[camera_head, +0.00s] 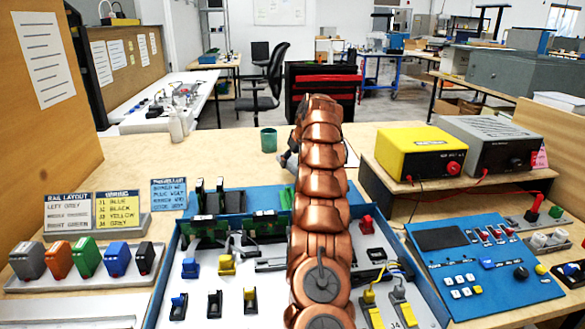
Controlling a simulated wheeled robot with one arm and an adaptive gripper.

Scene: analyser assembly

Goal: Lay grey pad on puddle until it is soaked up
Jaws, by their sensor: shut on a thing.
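My copper-coloured arm reaches from the bottom centre out to the far part of the wooden bench. Only a small dark piece of my gripper (291,157) shows, just left of the arm's far end. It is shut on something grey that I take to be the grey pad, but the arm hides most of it. I cannot make out the puddle; the arm covers that part of the bench.
A green cup (268,140) stands just left of my gripper. The blue-edged analyser tray (163,290) lies under my arm. A yellow power unit (420,154) and a grey unit (489,144) stand on a shelf at right. Bare bench (222,165) lies left of the cup.

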